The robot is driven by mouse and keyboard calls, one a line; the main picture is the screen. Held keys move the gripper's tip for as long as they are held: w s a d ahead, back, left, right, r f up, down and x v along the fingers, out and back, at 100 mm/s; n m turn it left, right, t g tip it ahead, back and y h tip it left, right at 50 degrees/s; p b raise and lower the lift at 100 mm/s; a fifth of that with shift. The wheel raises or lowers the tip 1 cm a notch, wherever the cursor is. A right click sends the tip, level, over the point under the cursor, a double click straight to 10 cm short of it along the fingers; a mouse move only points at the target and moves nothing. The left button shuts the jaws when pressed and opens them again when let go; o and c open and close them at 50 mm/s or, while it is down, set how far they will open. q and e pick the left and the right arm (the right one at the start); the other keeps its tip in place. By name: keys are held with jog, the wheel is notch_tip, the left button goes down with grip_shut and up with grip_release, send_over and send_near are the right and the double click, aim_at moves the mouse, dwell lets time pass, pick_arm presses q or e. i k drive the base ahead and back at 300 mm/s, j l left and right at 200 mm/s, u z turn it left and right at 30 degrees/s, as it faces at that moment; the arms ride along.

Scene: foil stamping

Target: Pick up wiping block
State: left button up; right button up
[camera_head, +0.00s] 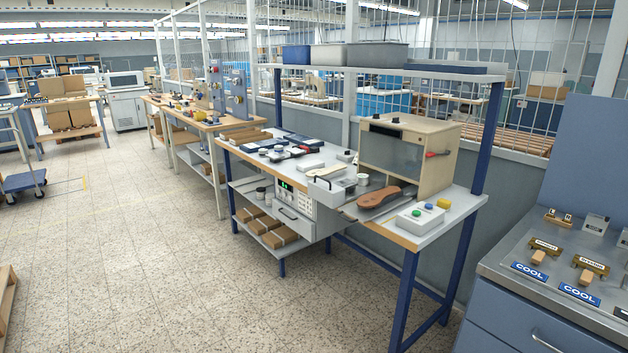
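No wiping block can be made out with certainty. A pale block-like piece (311,166) lies on the blue-legged workbench (460,204), left of the wooden machine housing (433,170); I cannot tell whether it is the wiping block. Several small dark and light items lie farther back on the same bench, too small to name. Neither of my grippers shows in the head view.
A brown shoe-shaped piece (380,196) lies before the housing, near a button box (423,215). At right, a steel-topped cabinet (510,275) bears stamps and blue "COOL" signs (580,294). Open tiled floor (150,260) lies left of the bench.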

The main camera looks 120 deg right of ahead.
aim_at(444, 204)
jog(key=z, duration=1.6)
jog(key=l+z, duration=0.2)
jog(key=z, duration=0.3)
jog(key=i+l+z, duration=0.1)
jog(key=z, duration=0.35)
jog(key=i+l+z, duration=0.1)
jog(key=l+z, duration=0.15)
jog(key=z, duration=0.25)
jog(key=i+l+z, duration=0.45)
jog(key=z, duration=0.25)
jog(key=i+z, duration=0.35)
jog(key=i+l, duration=0.1)
jog(key=i, duration=0.5)
